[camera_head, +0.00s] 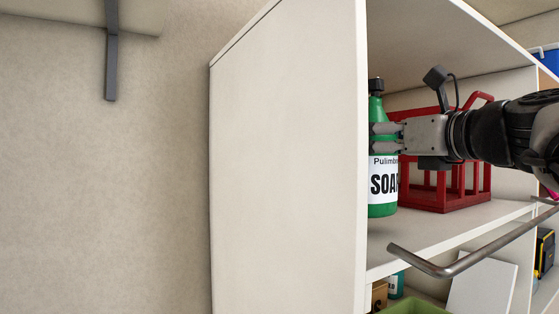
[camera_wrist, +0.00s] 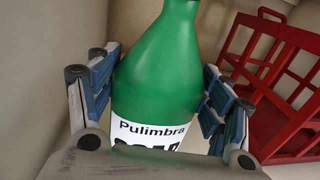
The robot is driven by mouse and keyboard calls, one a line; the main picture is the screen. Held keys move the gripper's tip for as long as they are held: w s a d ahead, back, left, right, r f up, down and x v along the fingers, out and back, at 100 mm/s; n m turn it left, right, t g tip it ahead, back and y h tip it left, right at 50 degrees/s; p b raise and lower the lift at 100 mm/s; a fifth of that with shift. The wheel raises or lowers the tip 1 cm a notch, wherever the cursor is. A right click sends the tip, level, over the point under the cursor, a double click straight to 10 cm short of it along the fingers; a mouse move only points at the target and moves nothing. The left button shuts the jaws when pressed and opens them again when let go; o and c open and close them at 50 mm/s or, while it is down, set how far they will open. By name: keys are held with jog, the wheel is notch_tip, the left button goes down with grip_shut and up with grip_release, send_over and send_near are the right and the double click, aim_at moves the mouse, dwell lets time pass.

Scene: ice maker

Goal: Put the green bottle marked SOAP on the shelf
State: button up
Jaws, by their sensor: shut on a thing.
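The green bottle marked SOAP (camera_head: 379,205) has a dark cap and a white label, and is upright in the head view, inside the shelf compartment near its left wall. My gripper (camera_head: 386,136) is shut on its upper body, reaching in from the right. In the wrist view the green bottle (camera_wrist: 160,75) stands between the two blue-padded fingers of my gripper (camera_wrist: 158,92). The shelf board (camera_head: 440,232) lies below the bottle. I cannot tell whether the bottle's base touches it. The left part of the bottle is partly hidden by the cabinet's side panel.
A red crate-like rack (camera_head: 447,193) stands on the same shelf just right of the bottle, behind my gripper; it also shows in the wrist view (camera_wrist: 285,125). A metal rail (camera_head: 470,262) runs in front of the shelf edge. The tall side panel (camera_head: 285,170) bounds the left.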

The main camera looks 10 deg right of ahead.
aim_at(388, 159)
jog(key=shift+s+f, duration=0.15)
jog(key=shift+f, duration=1.5)
jog(key=o, duration=1.4)
jog(key=shift+f, duration=0.1)
